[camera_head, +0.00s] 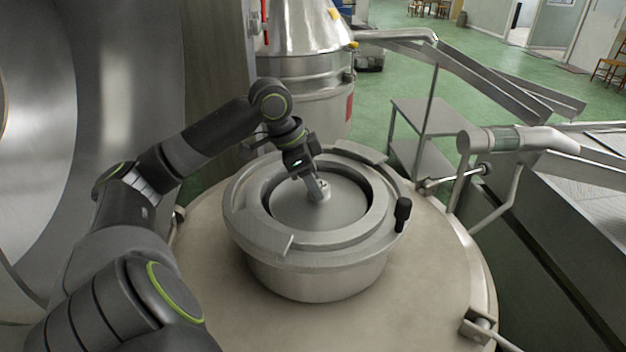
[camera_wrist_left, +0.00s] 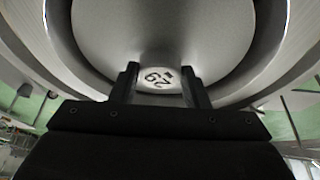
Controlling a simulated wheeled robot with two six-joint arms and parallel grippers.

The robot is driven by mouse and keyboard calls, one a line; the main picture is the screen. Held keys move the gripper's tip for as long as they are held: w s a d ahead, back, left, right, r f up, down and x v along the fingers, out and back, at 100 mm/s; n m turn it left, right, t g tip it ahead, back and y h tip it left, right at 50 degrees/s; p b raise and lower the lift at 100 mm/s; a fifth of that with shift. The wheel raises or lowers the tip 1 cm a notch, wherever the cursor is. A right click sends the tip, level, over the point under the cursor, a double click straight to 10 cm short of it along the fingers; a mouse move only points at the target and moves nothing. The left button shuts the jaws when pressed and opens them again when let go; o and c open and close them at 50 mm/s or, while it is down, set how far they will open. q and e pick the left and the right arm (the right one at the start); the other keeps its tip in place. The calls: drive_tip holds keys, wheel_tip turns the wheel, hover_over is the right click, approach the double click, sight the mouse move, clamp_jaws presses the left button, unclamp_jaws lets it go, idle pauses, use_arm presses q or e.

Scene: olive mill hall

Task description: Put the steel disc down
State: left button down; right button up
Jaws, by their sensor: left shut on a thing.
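The steel disc (camera_head: 335,212) is a round grey plate inside the round opening of a thick steel collar (camera_head: 255,240). A dark gap shows around part of its edge. I cannot tell whether it rests on something or hangs in the opening. My left gripper (camera_head: 317,188) reaches down from above and is shut on the knob at the disc's middle. In the left wrist view the disc (camera_wrist_left: 160,30) fills the upper middle, and the knob's pale top (camera_wrist_left: 158,79), marked with dark figures, lies between the two fingers (camera_wrist_left: 160,88). My right gripper is not in view.
The collar stands on a broad, round, pale top (camera_head: 430,285). A tall steel vessel (camera_head: 310,85) stands behind, and a metal chute (camera_head: 480,75) and pipe (camera_head: 520,140) lie to the right.

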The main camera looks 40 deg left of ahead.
use_arm(q)
drive_tip(key=shift+a+f, duration=0.35)
drive_tip(key=shift+f, duration=0.3)
drive_tip(key=shift+d, duration=0.2)
drive_tip(key=shift+a+f, duration=0.15)
drive_tip(key=shift+f, duration=0.45)
drive_tip(key=c, duration=1.3)
unclamp_jaws()
drive_tip(key=o, duration=0.5)
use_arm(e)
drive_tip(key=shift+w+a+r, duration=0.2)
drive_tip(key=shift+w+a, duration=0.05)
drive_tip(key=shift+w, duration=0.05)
use_arm(q)
drive_tip(key=shift+r, duration=0.1)
